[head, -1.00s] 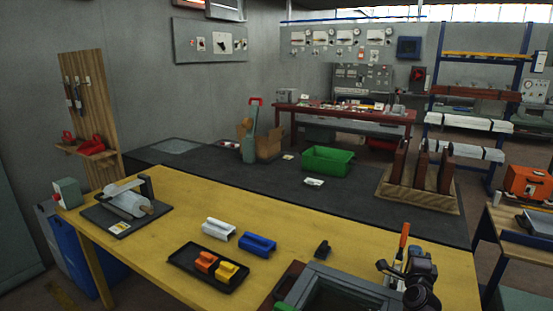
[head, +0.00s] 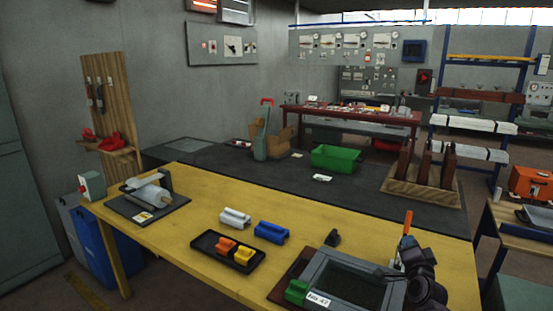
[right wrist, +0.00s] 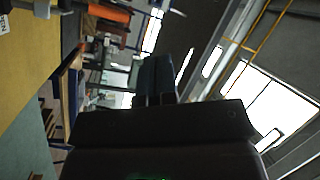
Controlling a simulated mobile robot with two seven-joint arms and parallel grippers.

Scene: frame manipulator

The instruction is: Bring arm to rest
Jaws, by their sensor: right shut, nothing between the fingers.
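My right gripper (head: 420,262) is dark and shows at the lower right of the head view, over the right end of the yellow table (head: 195,222). In the right wrist view its dark fingers (right wrist: 156,80) are shut together with nothing between them. The gripper is beside the grey frame box (head: 312,270) and overlaps its right side in the picture. From the head view I cannot tell how high it is above the table. My left gripper is not in view.
A black tray (head: 212,253) holds orange and yellow blocks. White (head: 235,217) and blue (head: 271,232) pieces lie behind it. An orange-handled tool (head: 407,224) stands close behind my right gripper. A grey device (head: 148,196) lies at the table's left end.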

